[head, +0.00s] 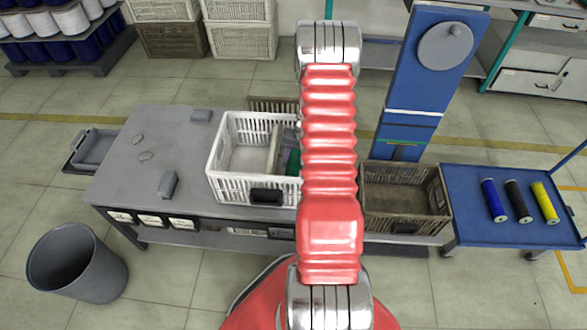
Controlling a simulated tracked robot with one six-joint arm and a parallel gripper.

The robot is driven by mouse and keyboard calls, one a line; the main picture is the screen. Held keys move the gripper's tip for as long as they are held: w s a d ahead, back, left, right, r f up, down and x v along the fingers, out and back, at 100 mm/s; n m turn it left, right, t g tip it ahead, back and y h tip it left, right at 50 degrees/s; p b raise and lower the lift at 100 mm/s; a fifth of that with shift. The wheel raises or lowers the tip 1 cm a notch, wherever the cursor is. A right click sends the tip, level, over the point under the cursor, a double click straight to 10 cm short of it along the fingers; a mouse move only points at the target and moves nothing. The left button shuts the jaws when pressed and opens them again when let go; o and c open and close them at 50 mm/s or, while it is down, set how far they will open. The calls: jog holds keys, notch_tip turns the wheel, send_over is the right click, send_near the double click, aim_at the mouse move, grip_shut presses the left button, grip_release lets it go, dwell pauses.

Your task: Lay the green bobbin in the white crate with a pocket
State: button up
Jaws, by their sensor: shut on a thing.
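The white crate (222,150) stands on the grey workbench, left of my red arm. A pale upright divider (275,146) splits off a narrow pocket on its right side. A green piece (293,162), likely the green bobbin, shows in or above that pocket, right of the divider. My arm hides most of it, so I cannot tell whether it rests on the crate floor. My gripper is hidden behind my arm.
A brown crate (376,222) stands right of my arm. Blue, black and yellow bobbins (545,203) lie on a blue cart (470,228). Small grey blocks (168,184) lie on the workbench (135,180). A grey bin (70,278) stands front left; a blue column (415,85) rises behind.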

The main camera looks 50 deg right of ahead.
jog(key=shift+f, duration=0.1)
jog(key=shift+s+d+x, duration=0.1)
jog(key=shift+s+x, duration=0.05)
jog(key=shift+x, duration=0.75)
jog(key=shift+s+d+x, duration=0.1)
jog(key=shift+d+x, duration=0.05)
jog(key=shift+x, duration=0.7)
jog(key=shift+f, duration=0.1)
jog(key=o, duration=1.3)
jog(key=shift+c, duration=0.2)
jog(key=v, duration=1.2)
jog(key=shift+s+a, duration=0.1)
